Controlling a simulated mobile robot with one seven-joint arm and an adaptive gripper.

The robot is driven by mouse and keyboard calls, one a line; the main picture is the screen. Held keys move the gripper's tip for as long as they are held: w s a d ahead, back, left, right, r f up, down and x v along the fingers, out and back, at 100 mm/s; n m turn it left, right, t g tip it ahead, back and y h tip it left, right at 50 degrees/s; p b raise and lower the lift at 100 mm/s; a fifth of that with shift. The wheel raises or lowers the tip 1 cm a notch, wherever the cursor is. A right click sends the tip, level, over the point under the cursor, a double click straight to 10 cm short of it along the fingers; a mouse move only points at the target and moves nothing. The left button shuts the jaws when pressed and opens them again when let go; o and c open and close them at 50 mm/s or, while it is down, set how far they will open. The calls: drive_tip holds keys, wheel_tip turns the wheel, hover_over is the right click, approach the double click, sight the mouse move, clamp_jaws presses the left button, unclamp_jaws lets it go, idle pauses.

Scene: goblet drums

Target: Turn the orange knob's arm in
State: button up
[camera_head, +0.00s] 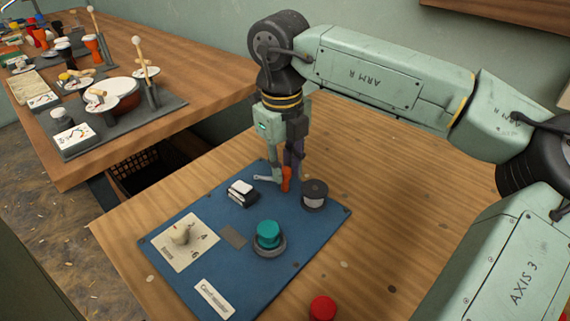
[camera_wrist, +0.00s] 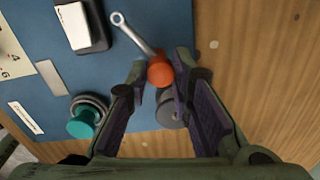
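The orange knob (camera_head: 286,180) stands near the back edge of the blue board (camera_head: 195,225). Its silver arm (camera_head: 265,178) points left and ends in a ring. In the wrist view the orange knob (camera_wrist: 160,71) lies between my fingertips, and the silver arm (camera_wrist: 132,33) runs to the upper left, outside the fingers. My gripper (camera_wrist: 162,68) is open around the knob, with a narrow gap on each side; whether a finger touches it I cannot tell. In the head view my gripper (camera_head: 284,172) points straight down and partly hides the knob.
A dark cylinder with a pale band (camera_head: 314,195) stands close to the knob's right. A black-and-white switch (camera_head: 243,193), a teal button (camera_head: 268,235) and a dial plate (camera_head: 183,240) share the board. A red button (camera_head: 322,308) is near the front. Bare wood lies right.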

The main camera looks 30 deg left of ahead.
clamp_jaws()
drive_tip(key=n, duration=0.7)
drive_tip(key=shift+n+b, duration=0.3)
drive_tip(key=shift+b, duration=0.05)
drive_tip(key=n, duration=0.4)
drive_tip(key=shift+w, duration=0.1)
drive_tip(key=shift+n+y, duration=0.3)
drive_tip(key=shift+n, duration=1.8)
